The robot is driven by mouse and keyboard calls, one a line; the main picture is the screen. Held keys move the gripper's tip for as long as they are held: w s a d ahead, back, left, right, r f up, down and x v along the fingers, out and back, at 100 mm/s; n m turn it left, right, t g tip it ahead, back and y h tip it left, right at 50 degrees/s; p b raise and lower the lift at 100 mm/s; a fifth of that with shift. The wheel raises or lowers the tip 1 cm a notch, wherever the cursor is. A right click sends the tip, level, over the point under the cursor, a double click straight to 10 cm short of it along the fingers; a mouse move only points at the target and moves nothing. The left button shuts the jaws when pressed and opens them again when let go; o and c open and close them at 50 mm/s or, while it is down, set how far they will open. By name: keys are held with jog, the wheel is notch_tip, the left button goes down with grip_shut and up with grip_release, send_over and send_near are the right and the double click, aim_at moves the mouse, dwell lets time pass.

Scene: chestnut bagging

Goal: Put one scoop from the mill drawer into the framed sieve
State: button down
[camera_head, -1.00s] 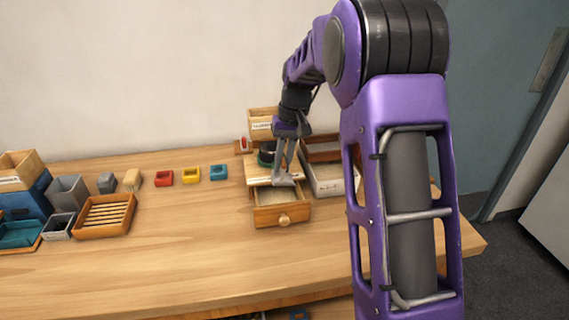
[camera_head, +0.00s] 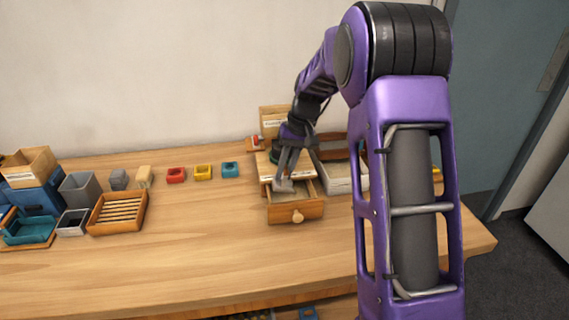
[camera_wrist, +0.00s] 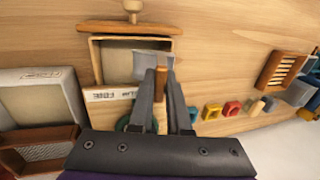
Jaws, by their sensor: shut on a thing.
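The mill's wooden drawer (camera_head: 311,212) stands pulled out, with its round knob at the front; its inside looks pale. My gripper (camera_head: 286,168) is over the left part of the drawer. It is shut on the wooden handle of a grey scoop (camera_head: 283,187). In the wrist view, my gripper (camera_wrist: 161,76) points at the drawer (camera_wrist: 112,29), and the scoop (camera_wrist: 152,63) is at the drawer's right side. I cannot tell whether the scoop holds anything. A reddish-brown framed tray with a mesh-like inside (camera_wrist: 74,131), probably the framed sieve, is beside the mill, behind a pale tray.
The pale tray (camera_head: 344,189) stands close to the drawer's right. Red (camera_head: 176,175), yellow (camera_head: 203,172) and blue (camera_head: 230,169) blocks stand to the left. A slatted wooden tray (camera_head: 92,230) and bins are farther left. The table front is clear.

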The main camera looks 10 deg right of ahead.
aim_at(289, 189)
jog(key=f+b, duration=0.4)
jog(key=f, duration=0.1)
jog(key=shift+d+f, duration=0.2)
jog(key=shift+f, duration=0.1)
jog(key=shift+d+f, duration=0.1)
jog(key=shift+f, duration=0.2)
jog(key=shift+h, duration=0.6)
jog(key=shift+s+d+f+h, duration=0.1)
jog(key=shift+d+f+h, duration=0.15)
jog(key=shift+h, duration=0.15)
jog(key=shift+d+f, duration=0.1)
jog(key=shift+d, duration=0.85)
jog(key=shift+h, duration=0.3)
jog(key=shift+a+r+h+p, duration=0.3)
jog(key=shift+h+p, duration=0.2)
jog(key=shift+p, duration=0.15)
jog(key=shift+r, duration=0.35)
jog(key=shift+a+r+p, duration=0.2)
jog(key=shift+r+p, duration=1.65)
jog(key=shift+r, duration=0.75)
jog(key=shift+a+r, duration=0.1)
jog(key=shift+r, duration=1.05)
